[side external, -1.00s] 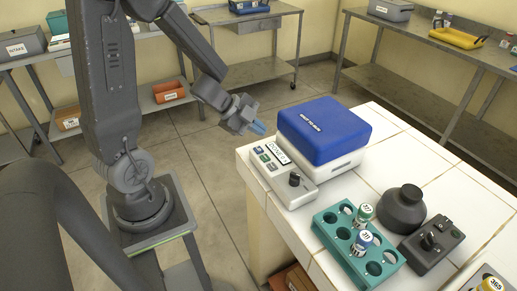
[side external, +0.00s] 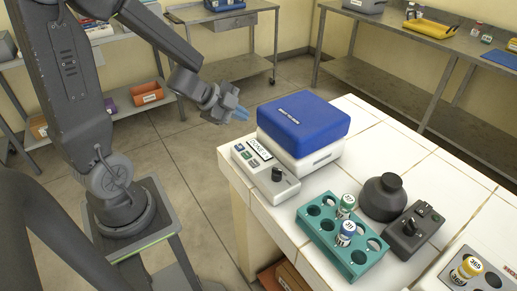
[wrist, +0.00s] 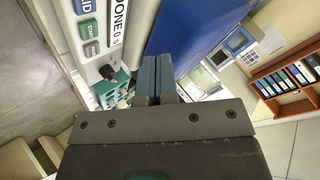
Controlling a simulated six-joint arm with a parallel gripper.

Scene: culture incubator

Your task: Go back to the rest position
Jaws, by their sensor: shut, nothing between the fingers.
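My gripper (side external: 240,114) is shut and empty, in the air just left of the incubator at the bench's edge. In the wrist view its blue fingertips (wrist: 157,78) are together. The incubator has a blue lid (side external: 304,124), which is down on its white body (side external: 318,160). Its control panel (side external: 262,170) has several buttons, a black knob and a display; in the wrist view the display (wrist: 118,22) reads "DONE" and a time.
On the white tiled bench (side external: 420,168) stand a dark round device (side external: 383,197), a black control box (side external: 413,231) and a grey block with a yellow-capped vial (side external: 467,269). Metal shelves line the walls. Open floor lies between my arm and the bench.

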